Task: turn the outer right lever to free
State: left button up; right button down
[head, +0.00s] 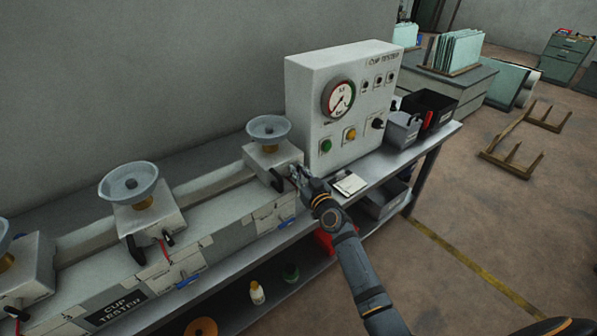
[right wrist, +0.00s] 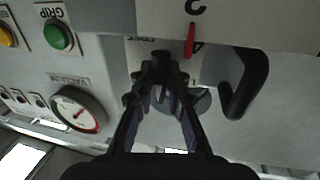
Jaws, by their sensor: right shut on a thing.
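The outer right unit (head: 268,165) of the bench fixture carries a pale suction cup (head: 268,128) on top. My right gripper (head: 293,172) reaches its front face. In the right wrist view the gripper (right wrist: 161,68) has its fingertips closed together on a small dark lever (right wrist: 160,56), which the fingers largely hide. A red pointer (right wrist: 190,40) shows beside the fingertips, apart from them, near upside-down lettering. A black handle (right wrist: 250,85) stands to the right of the fingers, not touching them. The lever's exact angle cannot be told. My left gripper is in neither view.
The control box (head: 340,110) with a gauge (head: 339,97) and buttons stands right of the unit. A small white pad (head: 350,184) lies on the bench edge. Grey and black bins (head: 403,131) stand beyond. Another unit (head: 146,222) with a cup is to the left.

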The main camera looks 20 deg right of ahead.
dwell(0.3)
jog(key=m+p, duration=0.3)
jog(key=shift+d+r+m+g, duration=0.1)
jog(key=shift+d+m+g, duration=0.05)
jog(key=shift+m+g, duration=0.25)
jog(key=m, duration=0.2)
jog(key=m+g+p, duration=0.1)
jog(key=shift+w+d+f+m+p, duration=0.1)
jog(key=shift+f+m+p, duration=0.1)
jog(key=shift+m+p, duration=0.15)
jog(key=m, duration=0.1)
jog(key=m+y, duration=0.1)
jog(key=m, duration=0.2)
jog(key=shift+d+f+g+p, duration=0.1)
jog(key=shift+f+g+p, duration=0.15)
jog(key=shift+g+p, duration=0.05)
jog(key=m, duration=0.2)
jog(key=m+y, duration=0.1)
jog(key=m, duration=0.1)
jog(key=shift+f+g+y, duration=0.2)
jog(key=shift+g+y, duration=0.1)
jog(key=shift+g, duration=0.1)
jog(key=shift+m, duration=0.25)
jog(key=c, duration=1.3)
grip_release()
jog(key=shift+d, duration=0.1)
jog(key=shift+c, duration=0.2)
jog(key=shift+r, duration=0.1)
